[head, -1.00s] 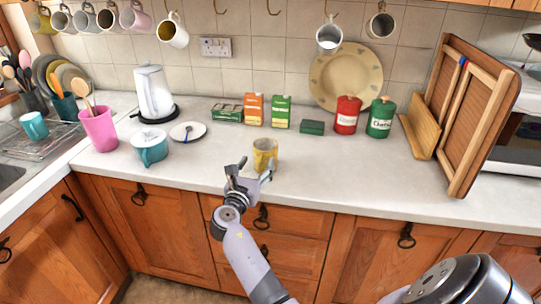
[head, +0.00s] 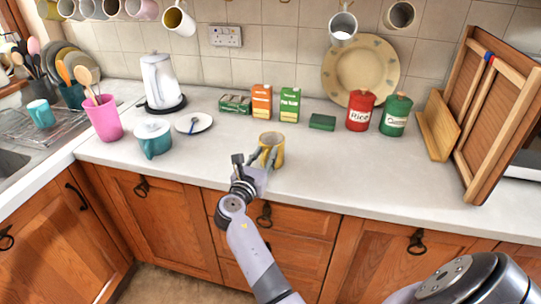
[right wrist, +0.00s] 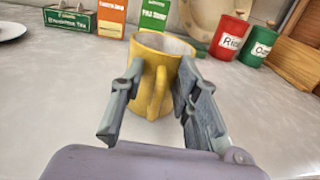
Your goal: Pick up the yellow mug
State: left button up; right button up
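The yellow mug (head: 277,148) stands upright on the worktop near its front edge, with its open top up. In the right wrist view the mug (right wrist: 160,62) has its handle turned toward me. My right gripper (head: 263,158) is at the mug's near side. In the right wrist view the gripper (right wrist: 160,72) is open, one finger on each side of the handle, with the fingertips in front of or against the mug's body. I cannot tell if they touch it. My left gripper is not in view.
Behind the mug stand an orange carton (head: 261,101), a green carton (head: 288,105) and a small green box (head: 322,122). A red tin (head: 360,111) and a green tin (head: 395,115) are to the right. The worktop around the mug is clear.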

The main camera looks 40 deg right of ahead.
grip_shut()
dwell(0.6)
